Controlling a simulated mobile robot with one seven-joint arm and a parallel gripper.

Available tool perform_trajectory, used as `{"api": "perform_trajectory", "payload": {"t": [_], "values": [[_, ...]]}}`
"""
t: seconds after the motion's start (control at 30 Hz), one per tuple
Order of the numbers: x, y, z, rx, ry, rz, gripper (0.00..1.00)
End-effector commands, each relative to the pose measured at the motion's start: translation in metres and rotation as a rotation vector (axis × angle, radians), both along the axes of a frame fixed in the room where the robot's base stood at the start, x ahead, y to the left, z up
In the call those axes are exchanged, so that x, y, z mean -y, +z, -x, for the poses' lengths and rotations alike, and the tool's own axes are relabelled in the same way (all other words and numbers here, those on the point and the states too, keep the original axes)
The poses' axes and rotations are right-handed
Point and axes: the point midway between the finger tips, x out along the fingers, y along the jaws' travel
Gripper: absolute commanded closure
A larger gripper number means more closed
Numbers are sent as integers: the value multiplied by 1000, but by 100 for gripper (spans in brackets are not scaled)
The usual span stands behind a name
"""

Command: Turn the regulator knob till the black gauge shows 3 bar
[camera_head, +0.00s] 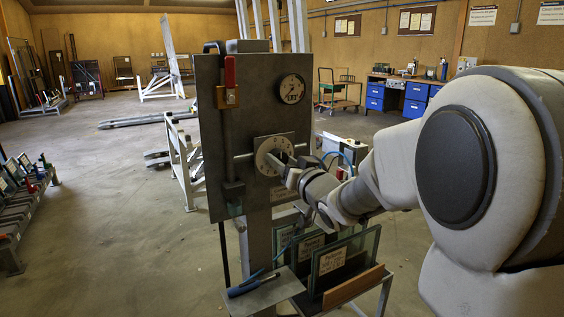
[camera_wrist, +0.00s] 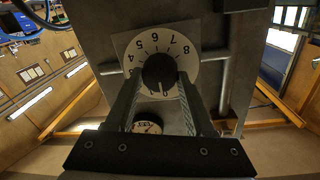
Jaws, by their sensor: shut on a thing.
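The dark round regulator knob (camera_wrist: 159,70) sits at the centre of a white numbered dial plate (camera_wrist: 190,62) on a grey panel. In the head view the dial plate (camera_head: 262,155) is at the panel's lower right, and my gripper covers part of it. My gripper (camera_wrist: 160,78) is shut on the knob, with one finger on each side. It also shows in the head view (camera_head: 278,164). The black gauge (camera_head: 291,89) is above the knob; its needle is too small to read. In the wrist view the gauge (camera_wrist: 147,127) shows between my fingers, also unreadable.
A red-handled lever (camera_head: 230,72) and vertical rod are on the panel's left side. A horizontal pipe (camera_wrist: 215,56) runs behind the dial. Framed glass panes (camera_head: 345,260) stand below the panel, beside a small shelf with a blue-handled tool (camera_head: 250,284).

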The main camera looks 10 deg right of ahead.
Motion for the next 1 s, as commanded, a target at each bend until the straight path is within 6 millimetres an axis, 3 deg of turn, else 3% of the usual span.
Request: {"api": "perform_trajectory", "payload": {"t": [0.47,1.0], "values": [[1,4,0,-50,-2,-147,100],[2,6,-1,-204,-2,-622,100]]}}
